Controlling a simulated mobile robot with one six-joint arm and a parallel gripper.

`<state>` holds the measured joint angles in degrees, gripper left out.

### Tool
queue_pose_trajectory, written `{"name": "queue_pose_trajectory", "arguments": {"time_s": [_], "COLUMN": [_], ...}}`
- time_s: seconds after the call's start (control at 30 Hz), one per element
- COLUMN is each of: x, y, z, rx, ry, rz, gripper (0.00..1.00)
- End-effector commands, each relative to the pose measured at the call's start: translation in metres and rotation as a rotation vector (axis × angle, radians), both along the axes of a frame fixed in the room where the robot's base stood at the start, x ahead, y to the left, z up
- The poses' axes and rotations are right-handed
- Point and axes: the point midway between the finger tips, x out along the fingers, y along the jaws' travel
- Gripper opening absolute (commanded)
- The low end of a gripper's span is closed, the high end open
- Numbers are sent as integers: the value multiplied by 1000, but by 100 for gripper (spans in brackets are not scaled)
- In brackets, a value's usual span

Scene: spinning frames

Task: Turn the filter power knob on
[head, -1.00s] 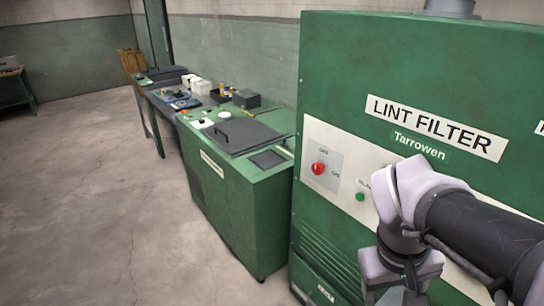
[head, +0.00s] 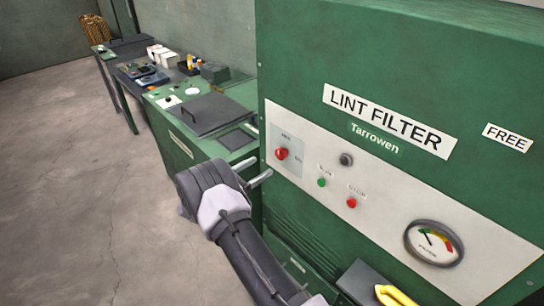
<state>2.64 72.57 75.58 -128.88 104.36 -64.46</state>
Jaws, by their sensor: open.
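The red filter power knob (head: 282,154) sits on a grey plate at the left end of the white control panel (head: 385,205) on the green lint filter cabinet (head: 330,60). Small OFF and ON labels show above and to the right of it; its exact pointing is too small to tell. My gripper (head: 257,173) is just left of and below the knob in the picture, its two pale fingers spread apart and pointing toward the panel. Nothing is between the fingers. They appear apart from the knob.
Right of the knob are a dark round knob (head: 346,159), a green button (head: 322,182), a red button (head: 351,203) and a pressure gauge (head: 434,243). A green bench (head: 190,145) stands left; open floor (head: 70,180) lies beyond.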

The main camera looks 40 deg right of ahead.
Motion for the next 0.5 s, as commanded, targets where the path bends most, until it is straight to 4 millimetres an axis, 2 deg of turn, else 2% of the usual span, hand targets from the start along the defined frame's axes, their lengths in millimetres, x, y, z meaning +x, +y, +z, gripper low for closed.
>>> {"name": "queue_pose_trajectory", "arguments": {"time_s": [0.1, 0.23, 0.33, 0.5], "x": [1, 4, 6, 7], "y": [-37, -68, -83, -94], "z": [-1, -1, -1, 0], "rx": [0, 0, 1, 1], "ry": [0, 0, 0, 0], "rz": [-4, -2, -2, 0], "gripper": [65, 65, 65, 65]}}
